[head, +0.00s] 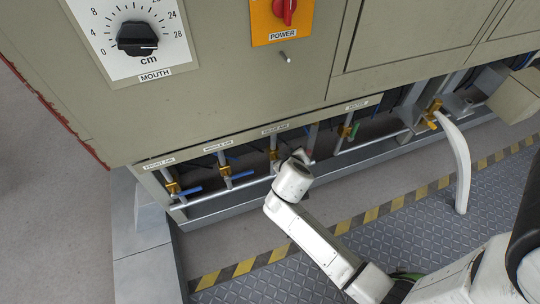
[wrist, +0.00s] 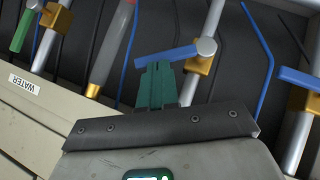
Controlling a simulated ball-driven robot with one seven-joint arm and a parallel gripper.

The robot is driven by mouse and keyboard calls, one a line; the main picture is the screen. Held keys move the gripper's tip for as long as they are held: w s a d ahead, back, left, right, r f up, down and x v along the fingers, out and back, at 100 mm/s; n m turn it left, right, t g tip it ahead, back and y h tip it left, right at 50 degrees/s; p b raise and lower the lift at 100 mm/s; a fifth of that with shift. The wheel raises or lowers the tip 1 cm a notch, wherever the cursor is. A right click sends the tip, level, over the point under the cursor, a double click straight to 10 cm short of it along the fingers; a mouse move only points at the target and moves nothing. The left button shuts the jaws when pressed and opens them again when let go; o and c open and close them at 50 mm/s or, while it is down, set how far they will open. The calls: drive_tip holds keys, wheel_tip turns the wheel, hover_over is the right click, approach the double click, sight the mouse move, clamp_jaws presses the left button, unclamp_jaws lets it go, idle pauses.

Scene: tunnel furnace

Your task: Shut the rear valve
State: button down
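The rear valve is the brass valve (wrist: 201,62) with a blue handle (wrist: 168,54) at the middle of the wrist view. Its handle sticks out to the left, slanting across its grey pipe. My gripper's teal fingers (wrist: 157,68) are together, with tips at the handle's lower edge; I cannot tell whether they touch. No object shows between them. In the head view the rear valve's brass body (head: 273,155) is under the third label from the left. My wrist hides its handle and my fingers there.
The middle (head: 226,171) and front (head: 172,187) valves, with blue handles, are to the left in the head view. A green-handled water valve (head: 349,131) is to the right. A red-ended grey pipe (wrist: 106,62) runs close to my fingers. A white hose (head: 459,165) hangs farther right.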

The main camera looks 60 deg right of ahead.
drive_tip(key=shift+s+d+f+m+t+y+p, duration=0.25)
drive_tip(key=shift+s+d+f+t+y+p, duration=0.05)
drive_tip(key=shift+d+f+y+p, duration=0.25)
drive_tip(key=shift+s+d+f+m+t+y+p, duration=0.3)
drive_tip(key=shift+d+f+y+p, duration=0.15)
drive_tip(key=shift+f+p, duration=0.1)
drive_tip(key=shift+f, duration=0.1)
drive_tip(key=s+a+r+p, duration=0.4)
drive_tip(key=s+r+p, duration=0.2)
drive_tip(key=r, duration=0.5)
idle(0.5)
